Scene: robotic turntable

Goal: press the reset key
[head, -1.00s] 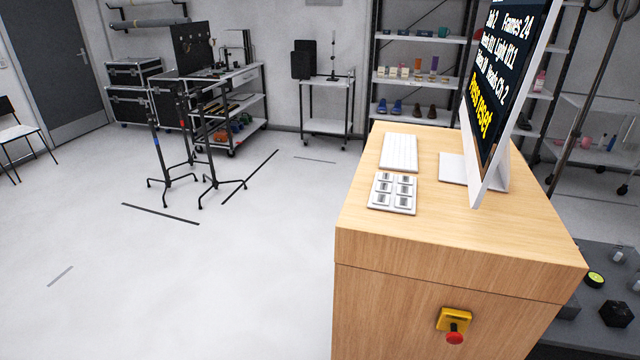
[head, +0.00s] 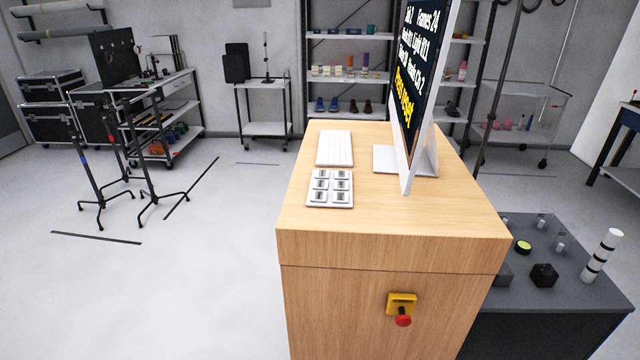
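A white keypad (head: 330,188) with several grey keys in two columns lies on top of the wooden cabinet (head: 380,244), near its left edge. The key labels are too small to read, so I cannot tell which one is the reset key. A monitor (head: 418,95) stands on the cabinet to the right of the keypad, seen at a steep angle. Its yellow line appears to read "Press reset". Neither of my grippers is in view.
A white keyboard (head: 335,148) lies behind the keypad. A red button on a yellow box (head: 402,308) is on the cabinet's front. A dark table (head: 570,285) stands at the right. Light stands (head: 150,160) are at the left, with open floor between.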

